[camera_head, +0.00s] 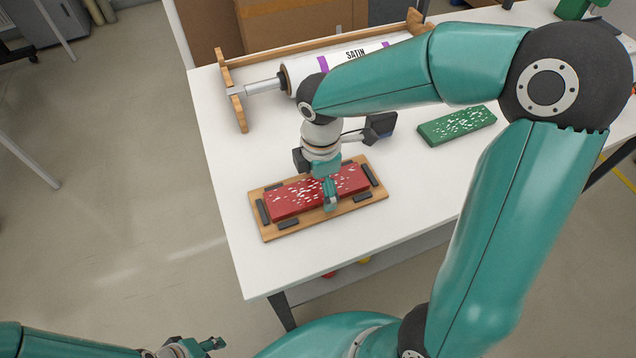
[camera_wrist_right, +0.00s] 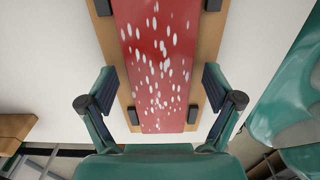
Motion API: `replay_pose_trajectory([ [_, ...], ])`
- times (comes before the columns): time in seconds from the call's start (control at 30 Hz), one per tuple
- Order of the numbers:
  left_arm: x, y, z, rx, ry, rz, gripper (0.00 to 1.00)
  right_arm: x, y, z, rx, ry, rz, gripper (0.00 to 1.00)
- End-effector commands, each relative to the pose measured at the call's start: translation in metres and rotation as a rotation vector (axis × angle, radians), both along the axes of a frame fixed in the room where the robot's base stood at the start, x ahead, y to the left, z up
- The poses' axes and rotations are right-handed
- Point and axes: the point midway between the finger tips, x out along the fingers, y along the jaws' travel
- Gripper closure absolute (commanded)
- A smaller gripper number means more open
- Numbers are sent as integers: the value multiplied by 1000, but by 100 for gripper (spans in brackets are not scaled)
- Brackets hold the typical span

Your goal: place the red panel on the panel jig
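The red panel (camera_head: 290,196), speckled white, lies on the wooden panel jig (camera_head: 287,230), between the jig's dark blocks. In the right wrist view the panel (camera_wrist_right: 157,70) runs lengthwise, with the jig's wood showing along both sides. My right gripper (camera_head: 330,188) is over the panel's middle in the head view. In the right wrist view its two fingers (camera_wrist_right: 160,90) stand apart, one on each side of the panel, with a visible gap to it. My left gripper (camera_head: 210,345) is at the bottom of the head view, away from the table; its opening is unclear.
A green speckled panel (camera_head: 457,125) lies on the white table (camera_head: 236,165) to the right. A white roll marked SATIN (camera_head: 338,60) rests in a wooden stand at the back. A cardboard box (camera_head: 290,22) stands behind. The table's front left edge is close to the jig.

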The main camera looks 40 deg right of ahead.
Motion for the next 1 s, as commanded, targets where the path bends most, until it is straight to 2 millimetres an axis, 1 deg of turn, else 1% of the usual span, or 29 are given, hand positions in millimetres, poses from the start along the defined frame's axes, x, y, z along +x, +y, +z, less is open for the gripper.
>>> replay_pose_trajectory([
  [0.27, 0, 0, 1, 0, 0, 0, 60, 0, 0, 1, 0, 0, 0, 9],
  [0.37, 0, 0, 2, 0, 0, 0, 60, 1, 0, 6, 0, -2, 0, 9],
  [0.43, 0, 0, 3, 0, 0, 0, 60, 1, 0, 12, -1, -4, 0, 9],
  [0.57, 0, 0, 5, 0, 0, 0, 60, 1, 0, 33, 1, -6, 0, 9],
  [0.8, 0, 0, 10, 0, 0, 0, 60, 2, 0, 83, 1, -6, 0, 9],
  [0.9, 0, 0, 11, 0, 0, 0, 60, 1, 1, 100, 0, -4, 2, 9],
  [1.0, 0, 0, 12, 0, 0, 0, 60, 1, 1, 112, 0, -3, 2, 9],
])
